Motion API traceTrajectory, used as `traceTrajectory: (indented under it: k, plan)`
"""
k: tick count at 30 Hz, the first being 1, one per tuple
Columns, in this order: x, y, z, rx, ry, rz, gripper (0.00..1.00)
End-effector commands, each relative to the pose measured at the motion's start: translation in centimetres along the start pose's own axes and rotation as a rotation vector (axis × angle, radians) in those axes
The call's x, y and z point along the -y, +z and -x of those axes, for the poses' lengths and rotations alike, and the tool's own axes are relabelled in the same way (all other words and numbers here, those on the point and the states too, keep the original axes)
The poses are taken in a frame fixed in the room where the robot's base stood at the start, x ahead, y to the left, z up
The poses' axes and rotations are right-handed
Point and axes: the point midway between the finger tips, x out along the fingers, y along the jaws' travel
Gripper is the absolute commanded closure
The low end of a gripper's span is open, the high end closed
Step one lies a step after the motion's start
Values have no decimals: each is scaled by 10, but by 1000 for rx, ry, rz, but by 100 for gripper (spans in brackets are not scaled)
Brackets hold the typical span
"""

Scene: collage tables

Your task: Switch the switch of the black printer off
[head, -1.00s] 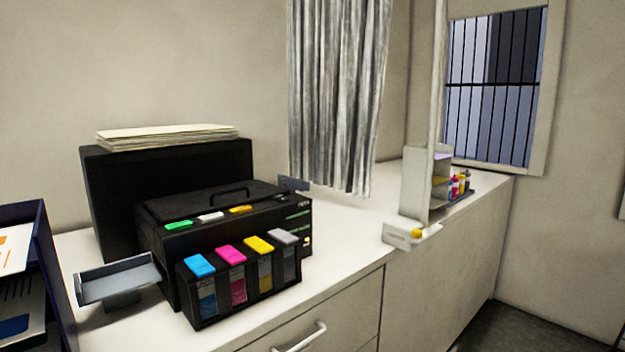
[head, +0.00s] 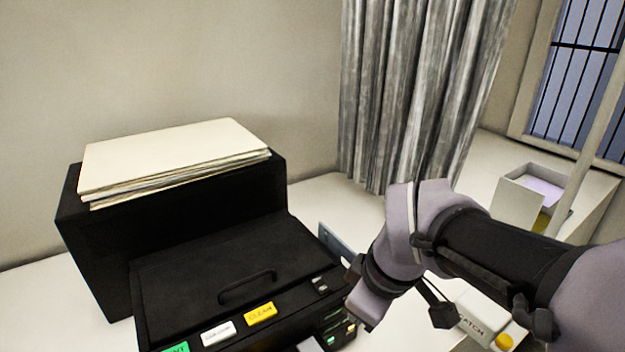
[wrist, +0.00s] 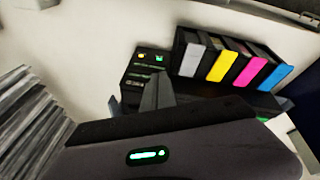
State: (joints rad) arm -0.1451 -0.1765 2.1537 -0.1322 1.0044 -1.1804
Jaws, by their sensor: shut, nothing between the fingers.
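The black printer (head: 200,265) stands on the white counter, with a handle and several coloured buttons on its top. A small dark piece with light marks (head: 320,284), possibly a switch, sits near its right edge. In the wrist view, the printer's side panel (wrist: 147,65) has a yellow and a green light, with small light marks below. I cannot tell which part is the switch or its position. My gripper (wrist: 152,82) is shut and empty, its grey fingers in front of the panel; contact is unclear.
A black box (head: 80,230) topped with a paper stack (head: 170,160) stands behind the printer. Several ink tanks (wrist: 228,60) sit beside the panel. A grey curtain (head: 400,90) hangs behind. A white box (head: 475,320) lies right, partly behind my arm.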

Motion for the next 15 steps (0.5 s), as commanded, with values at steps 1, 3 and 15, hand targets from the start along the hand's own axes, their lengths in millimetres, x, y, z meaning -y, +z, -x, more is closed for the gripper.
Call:
traceTrajectory:
  k: [1, 3, 15]
  plan:
    - [-14, -24, 36, 18, -21, 130, 100]
    - [-27, -48, 52, 39, -48, 340, 100]
    - [-61, -127, 75, 74, -179, 1138, 100]
